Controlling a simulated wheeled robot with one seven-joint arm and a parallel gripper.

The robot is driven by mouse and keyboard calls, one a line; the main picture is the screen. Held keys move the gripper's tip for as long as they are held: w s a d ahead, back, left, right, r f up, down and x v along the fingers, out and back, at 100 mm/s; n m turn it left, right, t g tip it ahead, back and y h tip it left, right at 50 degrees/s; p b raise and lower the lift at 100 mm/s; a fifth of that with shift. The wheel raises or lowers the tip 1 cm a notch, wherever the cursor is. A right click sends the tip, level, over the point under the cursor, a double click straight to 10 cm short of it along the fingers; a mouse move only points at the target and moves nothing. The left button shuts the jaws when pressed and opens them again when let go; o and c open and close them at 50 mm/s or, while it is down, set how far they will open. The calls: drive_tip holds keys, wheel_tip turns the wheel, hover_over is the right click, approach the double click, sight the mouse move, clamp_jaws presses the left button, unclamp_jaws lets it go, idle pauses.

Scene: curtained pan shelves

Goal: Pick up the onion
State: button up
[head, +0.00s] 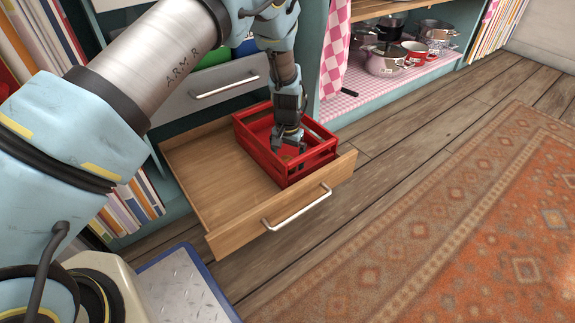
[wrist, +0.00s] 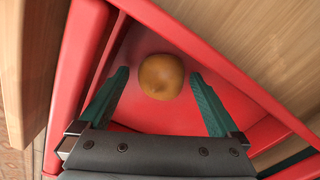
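The onion (wrist: 161,76) is round and golden brown. In the wrist view it lies on the red floor of a red crate (wrist: 157,15), near one corner. My gripper (wrist: 159,90) is open, with one green-padded finger on each side of the view and the onion between and slightly beyond the tips. I cannot tell whether a finger touches it. In the head view my gripper (head: 288,145) points down into the red slatted crate (head: 318,166), and the onion is mostly hidden behind it.
The crate stands in an open wooden drawer (head: 218,188) with a metal handle (head: 297,207). Pots (head: 385,60) stand on a pink checked shelf to the right. Wooden floor (head: 400,150) and a patterned rug (head: 480,220) lie in front.

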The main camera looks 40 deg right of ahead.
drive_tip(key=c, duration=1.3)
drive_tip(key=shift+c, duration=0.4)
drive_tip(key=shift+r, duration=0.15)
